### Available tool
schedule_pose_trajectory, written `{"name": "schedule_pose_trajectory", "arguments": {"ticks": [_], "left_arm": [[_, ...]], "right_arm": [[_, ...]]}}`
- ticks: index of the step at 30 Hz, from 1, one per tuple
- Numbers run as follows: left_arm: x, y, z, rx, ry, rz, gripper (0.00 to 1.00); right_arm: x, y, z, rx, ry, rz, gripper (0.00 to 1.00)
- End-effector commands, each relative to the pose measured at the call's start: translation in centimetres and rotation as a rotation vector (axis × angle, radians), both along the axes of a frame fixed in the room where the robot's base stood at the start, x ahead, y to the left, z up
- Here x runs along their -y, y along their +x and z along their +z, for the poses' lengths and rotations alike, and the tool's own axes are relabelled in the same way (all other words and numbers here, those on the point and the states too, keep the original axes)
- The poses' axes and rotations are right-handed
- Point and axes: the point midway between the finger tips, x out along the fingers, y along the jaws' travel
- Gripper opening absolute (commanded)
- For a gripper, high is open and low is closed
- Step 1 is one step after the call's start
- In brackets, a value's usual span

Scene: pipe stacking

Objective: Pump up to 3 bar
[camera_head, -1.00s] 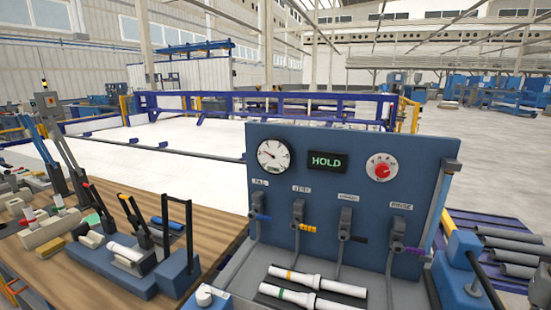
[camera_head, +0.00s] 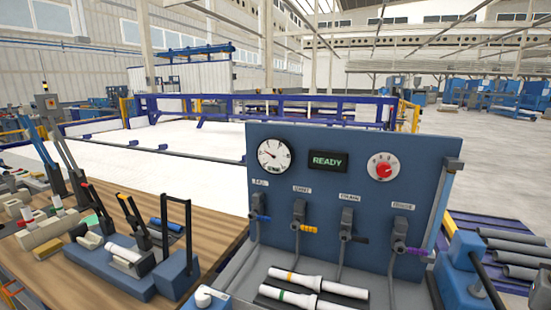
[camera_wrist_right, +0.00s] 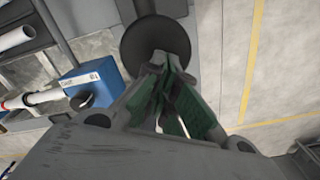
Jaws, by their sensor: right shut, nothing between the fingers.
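A blue test panel (camera_head: 330,190) stands in the head view with a round white gauge (camera_head: 273,154), whose needle points to the upper left; its numbers are too small to read. The display (camera_head: 328,161) reads READY in green. A red dial knob (camera_head: 383,169) is at its right. A blue unit with a black lever (camera_head: 463,280) stands at the right edge; I cannot tell whether it is the pump. In the right wrist view my right gripper (camera_wrist_right: 172,72) is shut and empty, close to a dark round disc (camera_wrist_right: 155,47); contact is unclear. My left gripper is out of view.
Several valve levers hang below the panel's labels. White pipes (camera_head: 310,290) lie in front of it. A wooden bench (camera_head: 130,205) with lever fixtures is at left. Grey pipes (camera_head: 515,255) lie at right. The right wrist view shows a blue box (camera_wrist_right: 92,82) and open floor at right.

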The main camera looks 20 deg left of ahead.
Motion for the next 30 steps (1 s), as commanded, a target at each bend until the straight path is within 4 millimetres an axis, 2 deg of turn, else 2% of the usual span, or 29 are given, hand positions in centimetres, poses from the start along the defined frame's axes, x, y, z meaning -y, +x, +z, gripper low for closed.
{"name": "schedule_pose_trajectory", "arguments": {"ticks": [30], "left_arm": [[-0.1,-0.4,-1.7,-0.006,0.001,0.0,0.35]], "right_arm": [[0.0,0.0,-2.3,-0.001,0.0,0.0,0.0]]}}
